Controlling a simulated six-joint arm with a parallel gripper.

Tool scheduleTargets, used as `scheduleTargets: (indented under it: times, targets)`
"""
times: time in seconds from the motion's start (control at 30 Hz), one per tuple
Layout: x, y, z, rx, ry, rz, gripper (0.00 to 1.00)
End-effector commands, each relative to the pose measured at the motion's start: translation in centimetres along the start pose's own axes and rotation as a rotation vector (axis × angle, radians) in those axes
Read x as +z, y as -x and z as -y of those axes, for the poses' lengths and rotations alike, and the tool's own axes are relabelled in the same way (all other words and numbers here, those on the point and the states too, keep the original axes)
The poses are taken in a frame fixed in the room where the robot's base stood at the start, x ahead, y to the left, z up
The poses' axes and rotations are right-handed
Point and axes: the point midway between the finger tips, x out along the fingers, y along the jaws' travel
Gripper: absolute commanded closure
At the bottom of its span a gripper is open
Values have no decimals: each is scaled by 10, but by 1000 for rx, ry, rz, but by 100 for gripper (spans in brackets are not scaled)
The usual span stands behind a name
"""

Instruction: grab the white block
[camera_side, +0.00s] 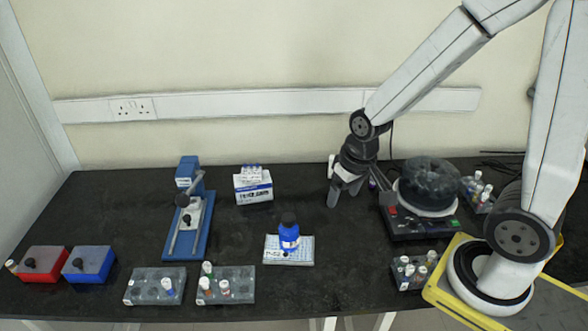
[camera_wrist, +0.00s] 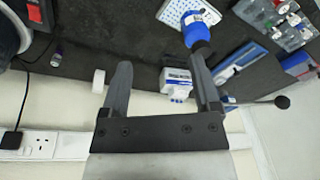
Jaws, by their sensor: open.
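A small plain white piece (camera_wrist: 98,81) shows in the wrist view, just left of my left finger; whether it is a block or a round piece I cannot tell. A white box with blue print (camera_side: 253,188) and small vials on top stands at the back centre in the side view. It also shows in the wrist view (camera_wrist: 176,85), seen between my fingers but beyond them. My gripper (camera_side: 347,192) hangs over the back of the bench, right of the box. In the wrist view my gripper (camera_wrist: 160,66) has its fingers wide apart, with nothing held between them.
A blue press (camera_side: 187,215) stands left. A black device with a round top (camera_side: 425,205) is right of my gripper. Vial racks (camera_side: 155,286) line the front. The wall is close behind.

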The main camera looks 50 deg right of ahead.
Motion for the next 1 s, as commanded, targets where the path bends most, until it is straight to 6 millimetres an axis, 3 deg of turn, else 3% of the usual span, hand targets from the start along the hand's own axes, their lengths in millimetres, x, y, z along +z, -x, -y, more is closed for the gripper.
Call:
scheduleTargets:
  times: [0.57,1.0]
  targets:
    - [-88,-56,-63,-214,-930,271,21]
    - [-150,-105,-144,-539,-1571,448,21]
